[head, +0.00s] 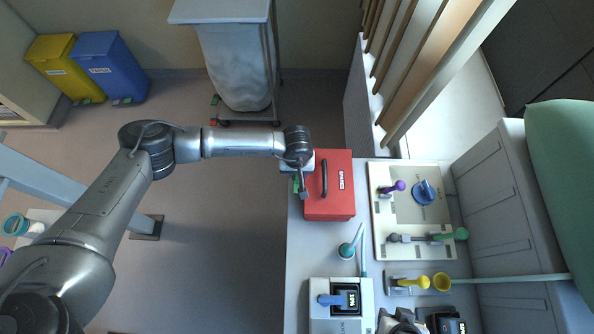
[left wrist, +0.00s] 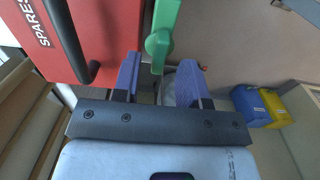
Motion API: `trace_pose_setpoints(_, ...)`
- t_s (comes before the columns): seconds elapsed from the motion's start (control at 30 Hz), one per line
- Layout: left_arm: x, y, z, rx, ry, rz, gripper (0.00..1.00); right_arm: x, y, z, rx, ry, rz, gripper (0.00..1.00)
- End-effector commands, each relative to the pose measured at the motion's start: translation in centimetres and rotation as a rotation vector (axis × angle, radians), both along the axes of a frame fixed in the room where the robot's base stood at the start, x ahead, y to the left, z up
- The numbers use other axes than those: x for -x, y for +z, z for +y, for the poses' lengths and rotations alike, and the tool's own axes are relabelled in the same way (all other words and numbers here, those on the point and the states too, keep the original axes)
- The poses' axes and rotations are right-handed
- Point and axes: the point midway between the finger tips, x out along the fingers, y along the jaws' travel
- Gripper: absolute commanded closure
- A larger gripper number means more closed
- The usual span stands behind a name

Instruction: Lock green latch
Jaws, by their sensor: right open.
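The green latch (head: 295,184) is at the left side of the red box (head: 342,185), partly covered by my left arm in the head view. In the left wrist view the green latch (left wrist: 158,40) stands beside the box, with its narrow end towards the gap between my fingers. My left gripper (head: 303,188) is at the latch. Its two blue fingers (left wrist: 157,78) are apart on either side of the latch's line, with no clear contact.
The red box has a black handle (head: 324,178) and stands on a grey counter (head: 305,255). A board with purple, blue and green handles (head: 408,218) lies to its right. White devices (head: 341,312) stand below. Yellow and blue bins (head: 108,66) are far left. Floor left of the counter is clear.

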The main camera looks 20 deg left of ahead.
Motion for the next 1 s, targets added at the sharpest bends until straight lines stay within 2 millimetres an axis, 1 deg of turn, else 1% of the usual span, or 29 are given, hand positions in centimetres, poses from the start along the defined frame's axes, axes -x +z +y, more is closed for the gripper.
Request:
trace_pose_setpoints(0.1, 0.0, -1.1, -0.1, -0.001, 0.001, 0.001, 0.61, 0.0, 0.3, 0.0, 0.000, 0.000, 0.000, 0.57)
trace_pose_setpoints(0.2, 0.0, -1.6, 0.0, 0.000, 0.002, 0.001, 0.61, 0.0, 0.3, 0.0, 0.000, 0.000, 0.000, 0.57)
trace_pose_setpoints(0.37, 0.0, -2.0, 0.0, 0.000, 0.001, 0.000, 0.61, 0.0, 0.4, 0.0, 0.000, 0.000, 0.000, 0.57)
trace_pose_setpoints(0.6, 0.0, -2.0, 0.0, 0.000, 0.000, 0.000, 0.61, 0.0, 0.3, -0.1, 0.004, 0.002, -0.001, 0.57)
trace_pose_setpoints(1.0, 0.0, -2.0, 0.0, 0.000, 0.001, 0.000, 0.99, 0.0, 0.3, -0.2, 0.007, 0.005, -0.001, 0.57)
